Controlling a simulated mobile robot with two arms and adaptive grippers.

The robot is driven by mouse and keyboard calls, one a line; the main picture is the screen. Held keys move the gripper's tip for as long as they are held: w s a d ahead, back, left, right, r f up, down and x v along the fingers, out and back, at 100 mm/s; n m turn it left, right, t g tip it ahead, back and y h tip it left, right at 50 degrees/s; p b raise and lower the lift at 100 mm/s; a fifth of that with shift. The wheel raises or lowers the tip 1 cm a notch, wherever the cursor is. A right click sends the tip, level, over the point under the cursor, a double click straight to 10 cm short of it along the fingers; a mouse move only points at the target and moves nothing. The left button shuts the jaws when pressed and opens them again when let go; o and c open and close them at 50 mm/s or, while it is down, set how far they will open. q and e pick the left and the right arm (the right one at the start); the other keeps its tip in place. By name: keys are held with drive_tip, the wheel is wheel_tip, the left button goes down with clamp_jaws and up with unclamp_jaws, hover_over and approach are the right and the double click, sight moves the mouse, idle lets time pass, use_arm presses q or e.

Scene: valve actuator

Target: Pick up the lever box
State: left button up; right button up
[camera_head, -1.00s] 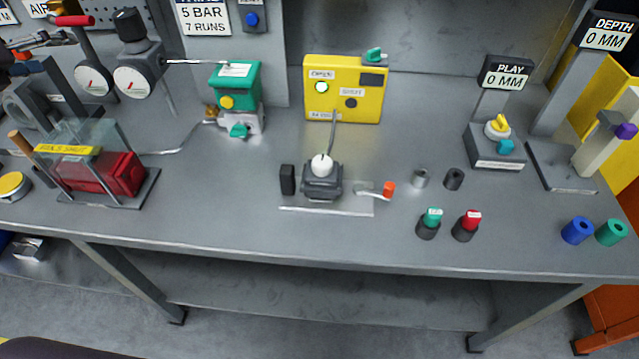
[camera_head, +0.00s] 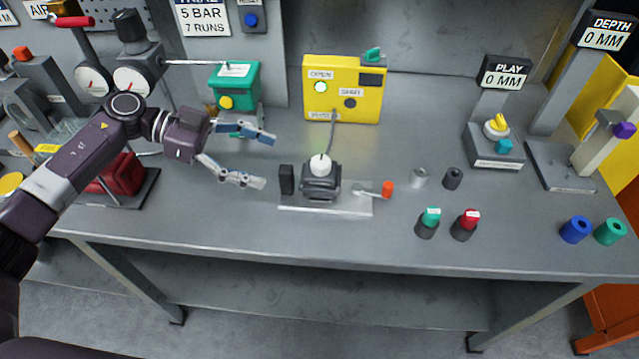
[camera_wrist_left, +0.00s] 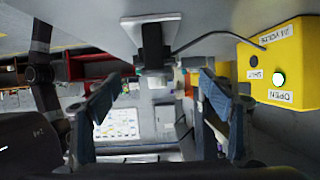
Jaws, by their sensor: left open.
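No part in view is labelled lever box. My left gripper (camera_head: 262,160) is open and empty, left of the black block and above the bench. In the left wrist view, a dark block (camera_wrist_left: 153,45) shows ahead between the fingers, apart from them, with the yellow box (camera_wrist_left: 275,70) at right.
A green box (camera_head: 235,85) with valve parts and two gauges (camera_head: 133,80) stand behind my left arm. A red block (camera_head: 120,176) is partly hidden by it. Green-topped (camera_head: 428,222) and red-topped (camera_head: 465,225) plugs stand right of the plate. The bench front is clear.

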sight(316, 160)
use_arm(q)
drive_tip(key=x, duration=1.2)
drive_tip(key=shift+s+d+f, duration=0.2)
drive_tip(key=shift+s+f, duration=0.1)
drive_tip(key=shift+s, duration=0.1)
drive_tip(key=c, duration=1.9)
drive_tip(key=shift+r, duration=0.15)
clamp_jaws()
wheel_tip(316, 160, up, 9)
drive_tip(key=shift+f, duration=4.15)
